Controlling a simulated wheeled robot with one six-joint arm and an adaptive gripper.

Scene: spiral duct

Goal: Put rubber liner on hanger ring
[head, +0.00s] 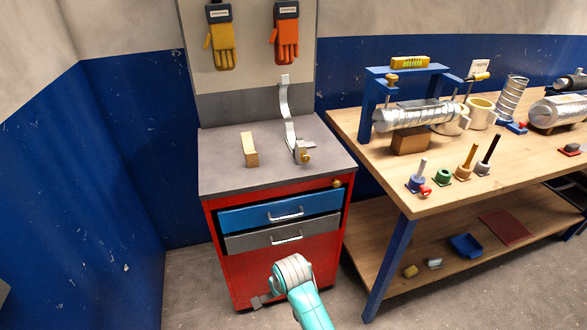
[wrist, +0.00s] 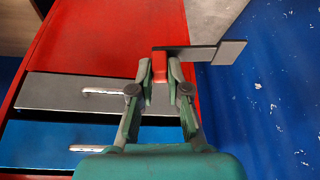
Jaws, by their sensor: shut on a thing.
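My gripper (wrist: 160,80) is shut on a small red block (wrist: 159,67) in the wrist view. A dark grey angled strip (wrist: 229,53), which looks like the rubber liner, extends from the red block to the right. In the head view a grey end of this piece (head: 257,302) shows low in front of the red cabinet, left of my arm; my fingertips are hidden there. The hanger ring (head: 287,115) appears to be the open, curved metal band standing on the cabinet top, with a brass knob at its foot. My gripper is well below and apart from it.
The red cabinet (head: 275,262) has a blue drawer (head: 262,215) and a grey drawer (head: 262,240), both with handles. A wooden block (head: 250,150) stands on its top (head: 222,170). A workbench (head: 450,202) with ducts and tools stands to the right. Floor is clear at left.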

